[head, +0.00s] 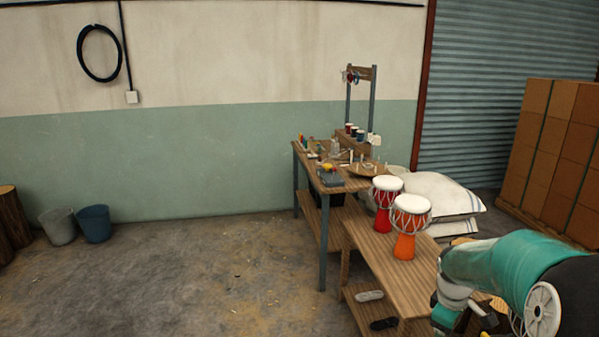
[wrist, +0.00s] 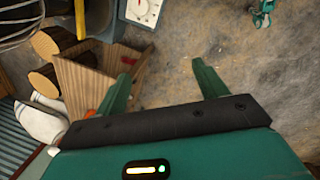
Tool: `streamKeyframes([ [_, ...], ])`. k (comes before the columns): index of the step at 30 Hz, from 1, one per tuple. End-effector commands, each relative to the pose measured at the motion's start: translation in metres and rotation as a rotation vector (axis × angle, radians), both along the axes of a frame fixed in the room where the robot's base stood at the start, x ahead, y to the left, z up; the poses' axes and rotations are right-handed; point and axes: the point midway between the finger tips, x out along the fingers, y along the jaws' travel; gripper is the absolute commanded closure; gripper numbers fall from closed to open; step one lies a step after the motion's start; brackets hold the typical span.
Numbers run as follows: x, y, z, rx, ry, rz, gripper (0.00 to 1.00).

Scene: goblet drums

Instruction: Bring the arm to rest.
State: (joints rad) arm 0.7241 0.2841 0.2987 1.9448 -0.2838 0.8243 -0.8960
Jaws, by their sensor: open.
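My gripper (wrist: 162,82) shows in the wrist view with its two green fingers spread apart and nothing between them. Bare floor shows beyond the fingertips. In the head view my teal arm reaches in at the lower right, beside the low wooden bench, and the gripper's fingers cannot be made out clearly there. A red goblet drum (head: 384,200) and an orange goblet drum (head: 407,228) stand upright on the low wooden bench (head: 385,254), apart from my arm.
A taller workbench (head: 345,183) with small tools and jars stands behind the bench. White sacks (head: 440,193) lie to its right, near stacked brown boxes (head: 560,150). Two buckets (head: 94,224) stand by the left wall. The floor (head: 200,280) at left is clear.

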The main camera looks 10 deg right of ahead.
Motion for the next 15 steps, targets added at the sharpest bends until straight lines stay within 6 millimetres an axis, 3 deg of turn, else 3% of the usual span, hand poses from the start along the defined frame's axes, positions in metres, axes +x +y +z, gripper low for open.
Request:
streamKeyframes([
  [6,-0.015,0.056,0.05,-0.03,-0.081,-0.098,0.28],
  [15,-0.051,0.125,0.102,-0.013,-0.213,-0.244,0.28],
])
